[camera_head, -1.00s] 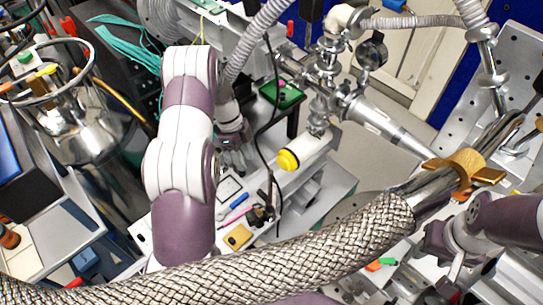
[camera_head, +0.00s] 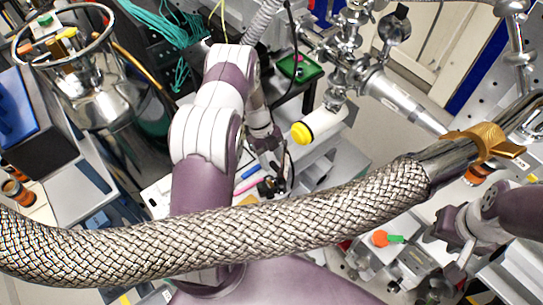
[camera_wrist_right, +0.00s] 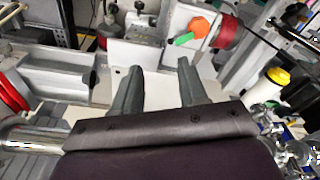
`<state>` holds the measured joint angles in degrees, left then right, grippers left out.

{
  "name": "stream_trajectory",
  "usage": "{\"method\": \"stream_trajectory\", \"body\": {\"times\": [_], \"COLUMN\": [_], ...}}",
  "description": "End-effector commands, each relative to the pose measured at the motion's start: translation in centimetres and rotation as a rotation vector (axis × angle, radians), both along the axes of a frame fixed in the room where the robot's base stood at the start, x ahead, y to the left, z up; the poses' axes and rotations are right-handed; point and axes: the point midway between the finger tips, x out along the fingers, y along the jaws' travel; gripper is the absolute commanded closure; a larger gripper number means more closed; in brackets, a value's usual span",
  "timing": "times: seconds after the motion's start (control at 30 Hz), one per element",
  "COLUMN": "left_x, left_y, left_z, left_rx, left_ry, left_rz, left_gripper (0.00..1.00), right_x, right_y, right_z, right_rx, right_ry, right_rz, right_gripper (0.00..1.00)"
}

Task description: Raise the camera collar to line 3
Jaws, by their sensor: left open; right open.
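I cannot make out for certain which part is the camera collar, and no line marks are readable. An orange knob (camera_head: 380,238) with a green lever sits on grey bench hardware at the lower right of the head view. The same orange knob (camera_wrist_right: 199,26) shows in the right wrist view, beyond my fingers and a little right. My right gripper (camera_wrist_right: 158,78) is open and empty, its two grey fingers apart over a pale surface. My left gripper (camera_head: 272,163) is open, beside the white cylinder with the yellow cap (camera_head: 302,133), partly hidden by its own arm and a dark cable.
A thick braided hose (camera_head: 280,222) crosses the front of the head view to a gold clamp (camera_head: 484,142). A steel dewar (camera_head: 105,105) stands at the left. A green board (camera_head: 300,68) is at the back. A red-banded cylinder (camera_wrist_right: 229,30) lies beside the orange knob.

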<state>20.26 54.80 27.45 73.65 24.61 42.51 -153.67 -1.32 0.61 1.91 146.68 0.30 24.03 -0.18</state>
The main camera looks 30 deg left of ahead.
Motion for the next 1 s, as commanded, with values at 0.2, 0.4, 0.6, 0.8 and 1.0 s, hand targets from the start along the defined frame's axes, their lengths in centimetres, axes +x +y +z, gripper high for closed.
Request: {"method": "stream_trajectory", "body": {"times": [0.2,0.4,0.6,0.8,1.0], "left_x": [0.0,0.0,0.1,0.1,0.1], "left_y": [0.0,0.0,0.0,0.0,0.0], "left_z": [-0.1,-0.1,1.2,5.7,8.0], "left_rx": [0.000,0.000,0.001,0.001,0.001], "left_ry": [0.000,0.000,-0.003,-0.004,-0.002], "left_rz": [0.000,0.000,0.000,-0.001,0.001], "left_gripper": [0.55,1.00,1.00,1.00,1.00], "right_x": [0.0,0.0,0.0,0.0,0.0], "right_y": [0.0,0.0,0.0,0.0,0.0], "right_z": [-0.1,-0.1,0.3,1.1,1.3], "right_rx": [0.000,0.000,0.000,0.000,0.000], "right_ry": [0.000,0.000,0.000,0.000,0.000], "right_rz": [0.000,0.000,0.000,0.000,0.000], "right_gripper": [0.57,0.57,0.57,0.57,0.57]}}
